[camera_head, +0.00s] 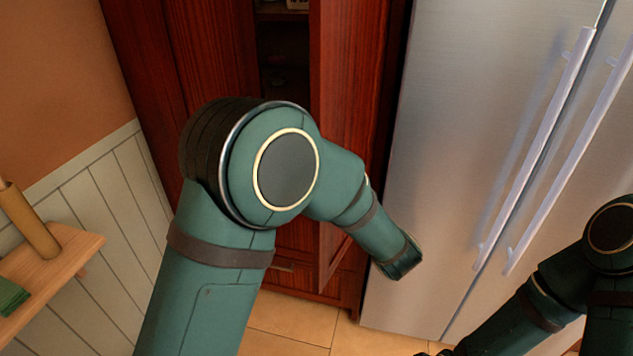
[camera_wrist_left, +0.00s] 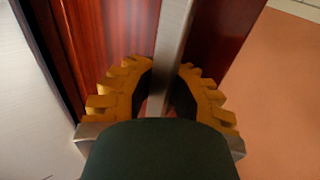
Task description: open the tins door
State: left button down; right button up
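A tall dark-red wooden cabinet (camera_head: 212,50) stands left of the fridge. Its door (camera_head: 350,70) stands ajar, swung outward, with a dark gap and shelves visible beside it. My left arm crosses in front of the door, and its wrist ends at the door's right side; its fingers are hidden in the head view. In the left wrist view, my left gripper (camera_wrist_left: 166,72) has its yellow-padded fingers on both sides of a grey metal handle bar (camera_wrist_left: 174,30), apparently shut on it.
A steel fridge (camera_head: 450,120) with two long handles stands close right of the door. A wooden shelf (camera_head: 85,243) with a rolled item and green cloth is at left, by the panelled wall. Tiled floor (camera_head: 290,318) shows below. Small items inside the cabinet are too dark to identify.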

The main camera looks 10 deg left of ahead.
pick_arm(q)
jog(key=shift+s+d+f, duration=0.1)
jog(key=shift+s+d, duration=0.05)
jog(key=shift+d, duration=0.8)
jog(key=shift+s+d+f, duration=0.1)
jog(key=shift+s+d, duration=0.05)
jog(key=shift+d, duration=0.85)
jog(key=shift+s+d+f, duration=0.1)
jog(key=shift+s+d, duration=0.05)
jog(key=shift+d, duration=0.8)
jog(key=c, duration=1.1)
grip_release()
jog(key=shift+s, duration=0.1)
jog(key=shift+o, duration=1)
jog(key=shift+s+r, duration=0.15)
jog(key=shift+r, duration=0.1)
jog(key=v, duration=0.7)
jog(key=shift+s+d+p, duration=0.1)
jog(key=shift+p, duration=0.25)
